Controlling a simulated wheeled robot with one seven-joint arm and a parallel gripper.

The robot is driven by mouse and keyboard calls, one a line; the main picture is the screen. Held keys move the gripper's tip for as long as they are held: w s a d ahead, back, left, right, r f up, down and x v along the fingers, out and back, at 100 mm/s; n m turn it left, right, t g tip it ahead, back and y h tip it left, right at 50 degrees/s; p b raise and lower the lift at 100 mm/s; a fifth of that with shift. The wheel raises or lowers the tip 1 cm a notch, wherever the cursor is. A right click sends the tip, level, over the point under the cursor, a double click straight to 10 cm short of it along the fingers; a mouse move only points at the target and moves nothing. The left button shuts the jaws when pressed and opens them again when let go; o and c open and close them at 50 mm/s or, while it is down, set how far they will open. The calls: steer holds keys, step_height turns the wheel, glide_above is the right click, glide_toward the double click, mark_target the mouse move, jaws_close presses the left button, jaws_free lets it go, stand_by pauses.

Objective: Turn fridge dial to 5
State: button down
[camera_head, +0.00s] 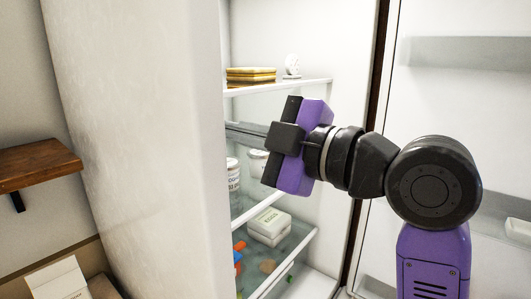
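A small white round piece (292,66), which looks like the fridge dial, shows inside the open fridge, just above the upper shelf near the back. Its markings are too small to read, so its setting cannot be told. My gripper (284,137) is in front of the fridge interior, below the dial and apart from it.
Yellow flat items (251,75) lie left of the dial on the upper shelf (300,84). Jars (233,174), a white egg box (269,226) and small colourful items (268,266) sit lower. A white fridge wall or door (150,130) stands at left; a wooden shelf (38,163) is beyond.

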steer(key=shift+x, duration=2.25)
steer(key=shift+s, duration=0.15)
steer(key=shift+s+a+f+b, duration=0.2)
steer(key=shift+f+b, duration=0.4)
steer(key=shift+b, duration=0.4)
steer(key=shift+s+a+f+b, duration=0.3)
steer(key=shift+s+b, duration=0.05)
steer(key=shift+b, duration=0.2)
steer(key=shift+f, duration=0.15)
steer(key=b+v, duration=0.1)
steer(key=v, duration=0.5)
steer(key=shift+w+d+f, duration=0.2)
steer(key=shift+w+f, duration=0.05)
steer(key=shift+f, duration=0.05)
